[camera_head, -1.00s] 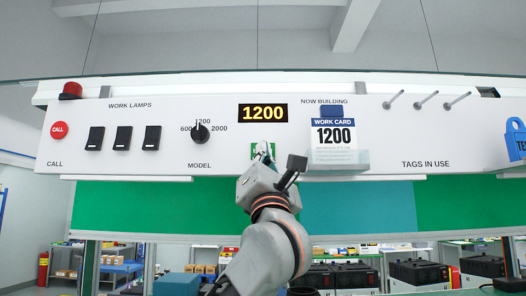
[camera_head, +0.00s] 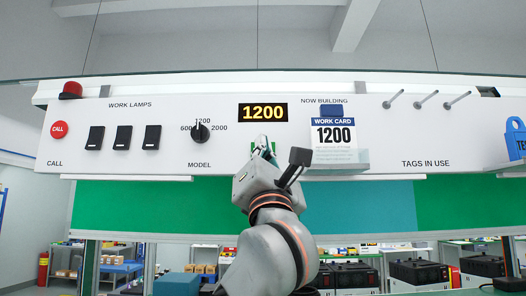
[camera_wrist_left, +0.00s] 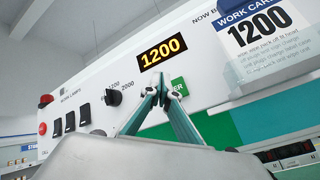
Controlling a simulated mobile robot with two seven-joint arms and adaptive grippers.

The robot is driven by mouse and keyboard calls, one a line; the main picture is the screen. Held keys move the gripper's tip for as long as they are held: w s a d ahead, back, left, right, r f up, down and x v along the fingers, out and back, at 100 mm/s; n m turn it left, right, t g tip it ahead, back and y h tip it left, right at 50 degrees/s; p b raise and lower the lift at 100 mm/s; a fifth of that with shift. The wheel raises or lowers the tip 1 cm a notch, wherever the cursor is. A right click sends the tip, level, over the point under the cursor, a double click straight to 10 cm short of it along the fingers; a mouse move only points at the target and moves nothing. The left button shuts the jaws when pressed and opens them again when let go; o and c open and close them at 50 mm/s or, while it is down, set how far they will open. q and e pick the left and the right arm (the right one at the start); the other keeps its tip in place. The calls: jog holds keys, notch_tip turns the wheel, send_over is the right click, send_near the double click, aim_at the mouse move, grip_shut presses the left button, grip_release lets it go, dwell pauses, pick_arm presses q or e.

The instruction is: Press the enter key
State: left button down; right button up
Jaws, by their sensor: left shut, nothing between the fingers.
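The green enter key (camera_wrist_left: 179,87) is on the white panel below the display. In the wrist view only the end of its lettering shows, because my fingers hide its left part. In the head view a green sliver of it (camera_head: 254,147) shows beside my fingers. My left gripper (camera_head: 263,143) is shut and empty, with its fingertips in front of the key. In the wrist view its fingertips (camera_wrist_left: 158,80) meet at the key's upper left side. I cannot tell whether they touch it. My right gripper is not in view.
The display (camera_head: 263,113) reads 1200. A model knob (camera_head: 200,133) and black lamp switches (camera_head: 123,138) are to the left, with a red call button (camera_head: 59,130). A work card (camera_head: 334,135) in a clear holder (camera_head: 340,160) is close on the right. Tag pegs (camera_head: 426,100) stick out farther right.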

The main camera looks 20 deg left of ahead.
pick_arm(q)
jog(key=shift+s+d, duration=0.3)
jog(key=shift+s, duration=0.65)
jog(key=shift+f, duration=0.1)
